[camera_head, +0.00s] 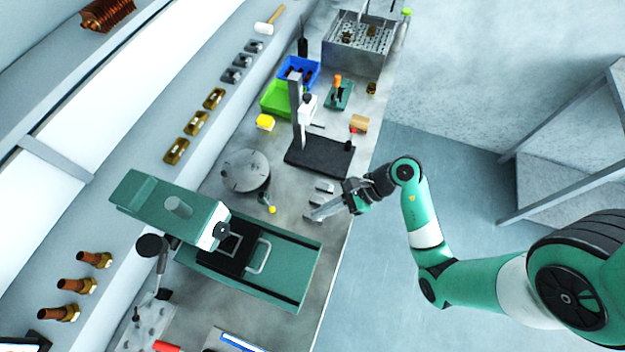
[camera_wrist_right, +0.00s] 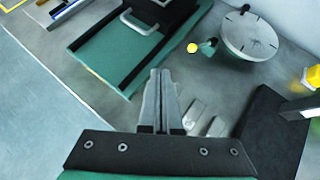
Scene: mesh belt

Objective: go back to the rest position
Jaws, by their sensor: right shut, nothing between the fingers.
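My right gripper (camera_head: 327,209) reaches in over the front edge of the grey workbench (camera_head: 217,175), between a green machine base and a black stand. In the right wrist view the right gripper (camera_wrist_right: 160,88) has its two grey fingers together, with nothing between them. Small grey metal blocks (camera_wrist_right: 204,120) lie on the bench just beside the fingers; they also show in the head view (camera_head: 324,187). My left gripper is not seen in either view.
The green machine (camera_head: 300,262) stands at the near side of the bench. A round grey plate (camera_head: 246,170), a black-based stand (camera_head: 318,160), blue (camera_head: 312,66) and green (camera_head: 270,100) bins and a perforated metal basket (camera_head: 358,62) stand farther along.

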